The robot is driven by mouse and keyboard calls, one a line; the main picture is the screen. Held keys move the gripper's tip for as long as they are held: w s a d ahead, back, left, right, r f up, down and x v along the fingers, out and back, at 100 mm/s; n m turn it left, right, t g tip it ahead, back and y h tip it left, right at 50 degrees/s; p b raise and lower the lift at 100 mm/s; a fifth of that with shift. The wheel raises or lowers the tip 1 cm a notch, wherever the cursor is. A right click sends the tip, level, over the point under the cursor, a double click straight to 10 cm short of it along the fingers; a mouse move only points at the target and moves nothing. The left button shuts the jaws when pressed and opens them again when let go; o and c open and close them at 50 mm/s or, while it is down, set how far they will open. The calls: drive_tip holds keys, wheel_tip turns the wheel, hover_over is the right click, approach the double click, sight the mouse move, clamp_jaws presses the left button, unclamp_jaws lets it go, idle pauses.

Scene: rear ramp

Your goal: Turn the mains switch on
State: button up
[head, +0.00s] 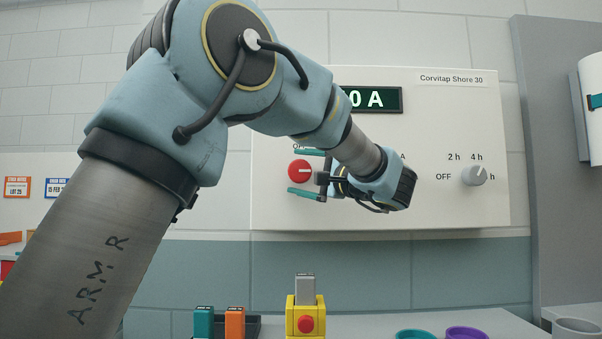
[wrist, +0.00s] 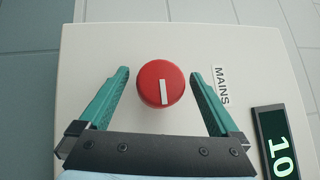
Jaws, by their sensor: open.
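The mains switch is a round red knob (head: 300,171) with a white pointer line, on the left of a pale wall unit (head: 430,120). In the head view the line lies level, running from the middle to the right. In the wrist view the knob (wrist: 161,83) shows whole, the line pointing down the picture, with a "MAINS" label (wrist: 221,86) to its right. My gripper (head: 293,170) is open, its teal fingers above and below the knob in the head view. In the wrist view the gripper (wrist: 160,73) has a finger on each side, with gaps to the knob.
A lit display (wrist: 279,150) reads 10 in the wrist view; my arm partly covers it in the head view. A grey timer dial (head: 473,174) is at the unit's right. Below stand a yellow block with a red button (head: 305,323), teal and orange pieces, and cups.

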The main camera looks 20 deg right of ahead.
drive_tip(key=b+v, duration=0.2)
drive_tip(key=v, duration=0.8)
drive_tip(key=shift+s+d, duration=0.15)
drive_tip(key=shift+s, duration=0.2)
drive_tip(key=shift+f, duration=0.1)
